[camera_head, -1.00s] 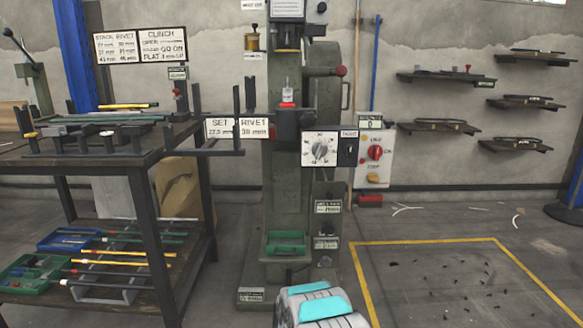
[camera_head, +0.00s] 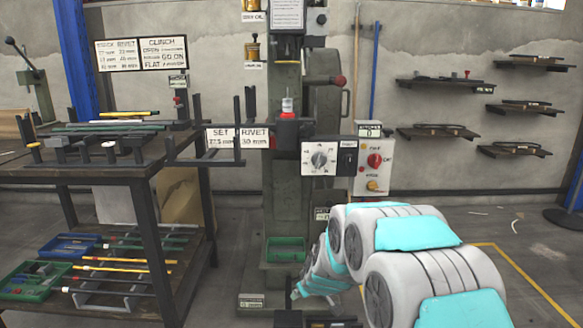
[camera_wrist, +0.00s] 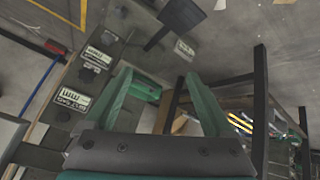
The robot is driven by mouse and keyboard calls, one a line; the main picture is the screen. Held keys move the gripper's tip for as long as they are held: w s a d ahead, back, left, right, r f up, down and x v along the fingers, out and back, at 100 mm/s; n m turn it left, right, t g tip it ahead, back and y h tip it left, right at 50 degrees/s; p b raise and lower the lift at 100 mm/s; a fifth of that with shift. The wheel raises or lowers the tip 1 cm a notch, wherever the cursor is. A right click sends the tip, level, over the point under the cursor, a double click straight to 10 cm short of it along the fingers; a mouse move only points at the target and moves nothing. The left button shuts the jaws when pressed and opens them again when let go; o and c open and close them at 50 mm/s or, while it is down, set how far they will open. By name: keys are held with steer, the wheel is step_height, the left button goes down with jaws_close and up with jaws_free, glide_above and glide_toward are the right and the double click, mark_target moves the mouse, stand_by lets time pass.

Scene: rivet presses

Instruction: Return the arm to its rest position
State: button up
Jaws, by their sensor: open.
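My arm (camera_head: 400,250), white with turquoise panels, reaches from the lower right to the front of the rivet press (camera_head: 285,180) in the head view. It is bent, with its far end low near the press foot. My gripper (camera_wrist: 158,76) shows in the wrist view, its two green fingers spread wide with nothing between them. The wrist camera looks down past the fingers at the floor, a green bin and the dark table frame. In the head view I cannot make out the fingers clearly.
A dark workbench (camera_head: 90,172) with rods and racks stands left of the press. A green bin (camera_head: 286,249) sits at the press foot. Wall shelves (camera_head: 445,84) hang at right. Yellow-lined floor (camera_head: 490,246) lies right.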

steer(key=s+d+r+m+g, duration=0.2)
steer(key=s+d+r+g, duration=0.1)
steer(key=s, duration=1.3)
steer(key=s+d+r+m+g+h+p, duration=0.1)
steer(key=s+r, duration=0.5)
steer(key=s, duration=1)
steer(key=s+d+r+m+g+p, duration=0.1)
steer(key=s+d+r+m+g, duration=0.2)
steer(key=s, duration=1.2)
steer(key=d+r+g, duration=0.1)
steer(key=d+g, duration=0.1)
steer(key=d, duration=0.1)
steer(key=shift+s+d+r+m, duration=0.3)
steer(key=shift+s+d+r, duration=0.05)
steer(key=shift+s, duration=0.05)
steer(key=shift+c, duration=0.3)
